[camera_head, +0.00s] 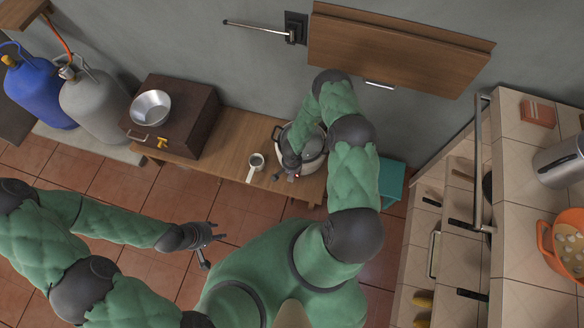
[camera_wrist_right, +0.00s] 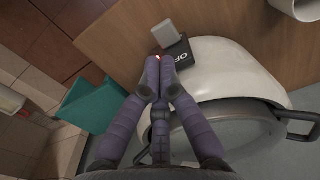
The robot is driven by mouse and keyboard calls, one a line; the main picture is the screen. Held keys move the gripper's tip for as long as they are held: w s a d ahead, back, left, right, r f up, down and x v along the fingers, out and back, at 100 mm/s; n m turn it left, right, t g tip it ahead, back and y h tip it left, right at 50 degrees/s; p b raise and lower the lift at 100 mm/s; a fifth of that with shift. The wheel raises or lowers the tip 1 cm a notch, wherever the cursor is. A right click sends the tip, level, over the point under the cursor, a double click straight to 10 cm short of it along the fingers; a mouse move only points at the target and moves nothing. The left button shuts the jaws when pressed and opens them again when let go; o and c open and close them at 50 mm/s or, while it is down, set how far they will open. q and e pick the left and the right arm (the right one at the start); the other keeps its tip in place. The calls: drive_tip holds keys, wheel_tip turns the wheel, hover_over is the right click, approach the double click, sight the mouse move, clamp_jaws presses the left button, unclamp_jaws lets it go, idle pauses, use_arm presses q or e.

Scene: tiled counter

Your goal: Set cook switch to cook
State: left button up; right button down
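The white rice cooker (camera_head: 313,160) stands on the wooden bench, with a grey lid and dark side handles. In the right wrist view its rounded white body (camera_wrist_right: 228,62) fills the right side. A dark switch panel (camera_wrist_right: 178,50) with white lettering, partly hidden, and a small red light is on its front. A grey switch tab (camera_wrist_right: 166,33) sticks out beside the lettering. My right gripper (camera_wrist_right: 160,66) has its fingertips together right at the panel; whether they touch it I cannot tell. My left gripper (camera_head: 207,244) is open and empty above the tiled floor.
A brown box (camera_head: 197,112) with a metal bowl (camera_head: 150,107) is farther left, beside two gas cylinders (camera_head: 92,98). A teal bin (camera_head: 391,180) is right of the bench. A tiled counter (camera_head: 515,190) stands at right.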

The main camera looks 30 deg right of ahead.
wheel_tip(320, 180, up, 8)
drive_tip(key=p, duration=0.2)
drive_tip(key=shift+p, duration=0.3)
drive_tip(key=shift+s, duration=0.1)
